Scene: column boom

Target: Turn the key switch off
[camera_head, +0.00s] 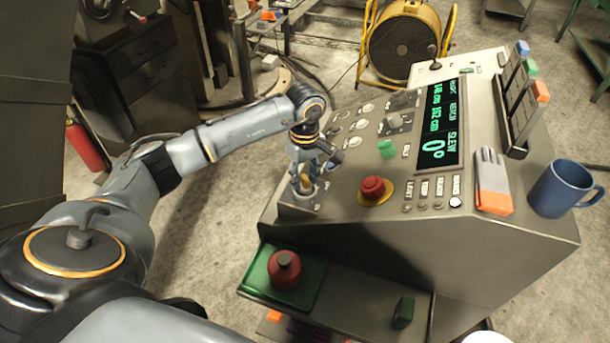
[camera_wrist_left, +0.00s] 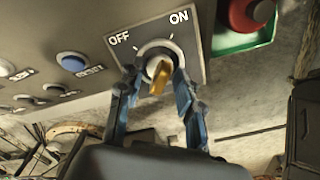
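The key switch is a square grey plate (camera_wrist_left: 192,42) marked OFF on its left and ON on its right in the left wrist view. A yellow key (camera_wrist_left: 159,77) stands in its round silver collar. In the head view the yellow key (camera_head: 305,183) shows at the console's near left corner. My left gripper (camera_wrist_left: 157,84) has its blue fingers on either side of the key, with gaps showing, so it looks open. In the head view my left gripper (camera_head: 305,165) hangs over the switch. The key's exact turn is hard to tell. My right gripper is not in view.
A red mushroom button (camera_head: 373,188) and a grey-orange glove (camera_head: 491,182) are on the console, with a blue mug (camera_head: 562,188) at its right. A blue reset button (camera_wrist_left: 73,62) is left of the switch. A red knobbed object (camera_head: 284,270) sits on a green tray (camera_head: 258,272) below.

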